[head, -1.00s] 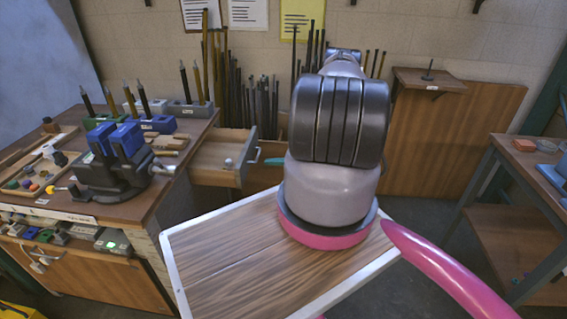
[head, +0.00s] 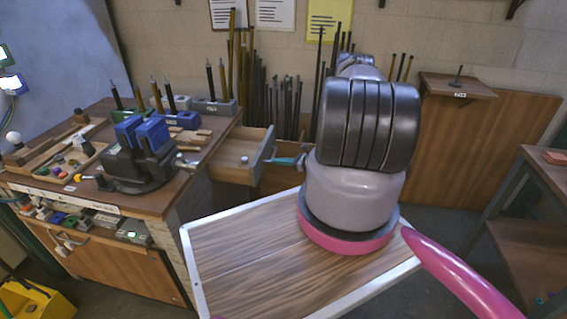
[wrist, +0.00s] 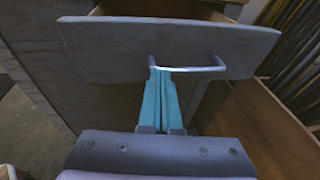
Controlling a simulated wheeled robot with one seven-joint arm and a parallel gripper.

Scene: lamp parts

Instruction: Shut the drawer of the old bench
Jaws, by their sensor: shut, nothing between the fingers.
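The drawer (head: 241,158) of the old bench (head: 150,175) stands open, sticking out from the bench's right side. A small light object lies inside it. In the wrist view the grey drawer front (wrist: 115,52) crosses the upper part, with its metal bar handle (wrist: 190,67) in the middle. My gripper (wrist: 160,75) has its teal fingers together, with their tips at the left part of the handle, close to the drawer front. I cannot tell whether they touch. In the head view my gripper (head: 297,161) shows beside the handle, partly hidden by my arm.
A vise (head: 140,155) and small parts trays stand on the bench top. Rods lean against the wall behind the drawer. A shelf table (head: 520,225) stands at the right. A yellow bin (head: 30,300) is on the floor at lower left.

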